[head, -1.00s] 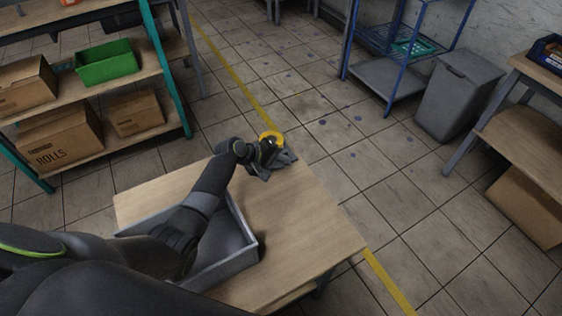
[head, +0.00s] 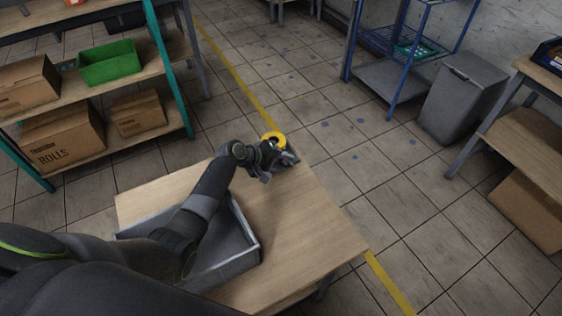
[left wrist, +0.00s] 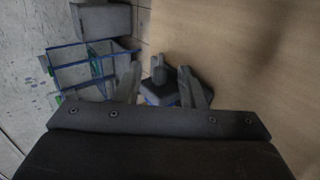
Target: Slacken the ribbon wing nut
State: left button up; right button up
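A yellow ring (head: 274,139), which looks like the ribbon roll, stands at the far corner of the wooden table (head: 310,225). My left gripper (head: 277,166) is right beside it, on its near side, and hides much of what holds it. In the left wrist view the two fingers (left wrist: 158,72) are apart. A small dark and blue device (left wrist: 160,92) with a short grey upright piece lies between and beyond them. I cannot tell whether that piece is the wing nut, or whether a finger touches it. My right gripper is not in view.
A grey open tray (head: 252,250) stands on the table under my left arm. The table's right part is bare. A shelf with a green bin (head: 108,66) and cardboard boxes (head: 62,140) stands at left. A blue rack (head: 388,75) and a grey bin (head: 462,98) stand beyond.

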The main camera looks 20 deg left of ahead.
pick_arm(q)
jog(key=v, duration=1.7)
jog(key=shift+p, duration=0.45)
jog(key=shift+s+a+r, duration=0.1)
jog(key=shift+s+r, duration=0.05)
